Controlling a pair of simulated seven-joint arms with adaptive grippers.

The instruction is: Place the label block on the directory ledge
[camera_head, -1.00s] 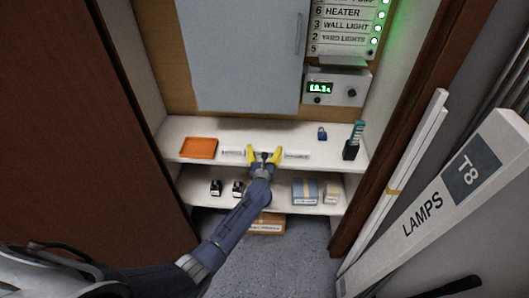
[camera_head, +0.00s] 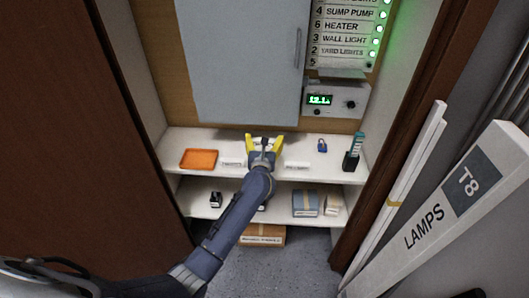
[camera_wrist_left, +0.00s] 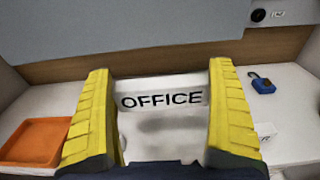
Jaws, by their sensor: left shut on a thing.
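The label block (camera_wrist_left: 161,98) is a pale bar marked OFFICE in black. In the left wrist view it sits between the yellow fingers of my left gripper (camera_wrist_left: 160,115), which is shut on it. In the head view my left gripper (camera_head: 264,143) is over the middle of the upper shelf, and the block is hard to make out there. The directory (camera_head: 343,36) is up and to the right, with lettered rows and green lights. Its light ledge (camera_head: 340,73) is at the bottom, by row 5. My right gripper is not in view.
The upper shelf (camera_head: 210,139) holds an orange tray (camera_head: 198,159), two white strips beside my gripper, a blue padlock (camera_head: 322,146) and a black holder (camera_head: 350,161). A grey panel door (camera_head: 240,60) and a control box (camera_head: 335,98) are above. A LAMPS carton leans at right.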

